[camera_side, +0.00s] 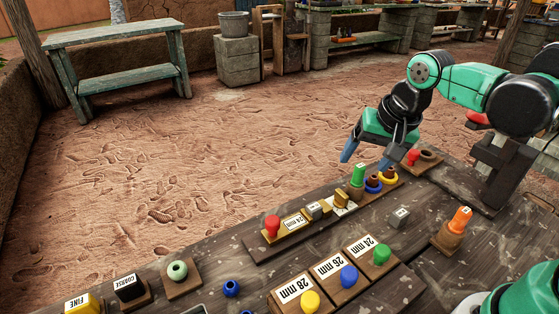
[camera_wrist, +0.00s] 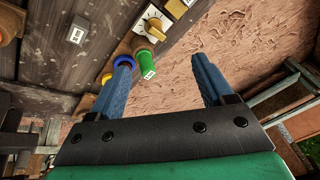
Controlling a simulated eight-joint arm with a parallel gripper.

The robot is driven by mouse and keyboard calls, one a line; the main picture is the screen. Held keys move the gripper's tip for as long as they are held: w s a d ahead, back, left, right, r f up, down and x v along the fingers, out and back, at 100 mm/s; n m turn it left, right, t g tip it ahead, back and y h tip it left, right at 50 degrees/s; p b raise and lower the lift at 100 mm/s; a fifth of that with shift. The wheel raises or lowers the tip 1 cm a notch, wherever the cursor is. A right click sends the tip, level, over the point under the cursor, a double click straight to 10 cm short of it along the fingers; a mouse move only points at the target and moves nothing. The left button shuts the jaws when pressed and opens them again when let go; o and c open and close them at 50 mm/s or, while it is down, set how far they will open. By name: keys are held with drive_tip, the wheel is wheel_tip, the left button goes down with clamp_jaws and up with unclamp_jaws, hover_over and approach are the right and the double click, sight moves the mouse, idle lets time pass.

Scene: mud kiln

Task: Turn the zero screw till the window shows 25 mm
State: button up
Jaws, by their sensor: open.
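A long wooden gauge board (camera_side: 268,249) lies on the dark bench. Its white window (camera_side: 294,221) appears to read 24 mm. To its right is a yellow pointer knob (camera_side: 341,199) on a white dial, also in the wrist view (camera_wrist: 154,26). I cannot tell for sure which part is the zero screw. A green cylinder (camera_side: 358,174) stands on the board beyond the dial; it shows between my fingers in the wrist view (camera_wrist: 147,66).
A red knob (camera_side: 272,225) stands at the board's left end. A blue ring (camera_side: 373,185) and yellow ring (camera_side: 388,176) sit near the green cylinder. An orange peg (camera_side: 460,219) is at right.

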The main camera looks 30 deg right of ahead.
sight(342, 193)
drive_tip(key=w+f+m+g, duration=0.1)
drive_tip(key=m, duration=0.2)
drive_tip(key=w+f+m+g, duration=0.1)
drive_tip(key=m, duration=0.2)
drive_tip(key=w+f+m+g, duration=0.1)
drive_tip(key=f+m, duration=0.1)
drive_tip(key=shift+w+d+m, duration=0.2)
drive_tip(key=shift+w+m, duration=0.15)
drive_tip(key=shift+m, duration=0.05)
drive_tip(key=shift+w+f+m+g, duration=0.2)
drive_tip(key=shift+f+m+g, duration=0.35)
drive_tip(key=shift+m, duration=0.25)
drive_tip(key=shift+f, duration=2.75)
clamp_jaws()
